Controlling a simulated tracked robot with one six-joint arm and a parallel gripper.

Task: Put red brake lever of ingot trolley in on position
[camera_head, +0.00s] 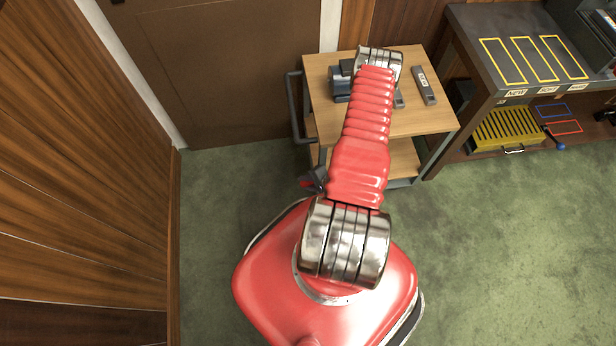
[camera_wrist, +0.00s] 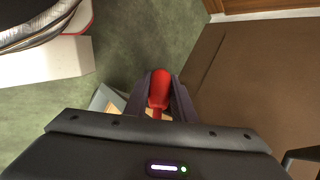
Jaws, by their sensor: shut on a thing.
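The ingot trolley (camera_head: 431,121) has a light wood top, a lower shelf and a dark push handle (camera_head: 293,106) on its left side. The red brake lever (camera_wrist: 159,88) is a red rounded grip in the middle of the wrist view, between the two dark fingers of my gripper (camera_wrist: 162,80). The gripper is shut on it. In the head view my gripper (camera_head: 316,178) is low by the trolley's near left corner, partly hidden by my red arm. The lever's base and its on or off marking cannot be made out.
On the trolley top are a grey ingot (camera_head: 424,86) and a dark blue device (camera_head: 340,84), partly behind my arm. A brown door (camera_head: 235,70) is at the back left. A workbench (camera_head: 490,60) with yellow outlines stands right. Green floor is free at right.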

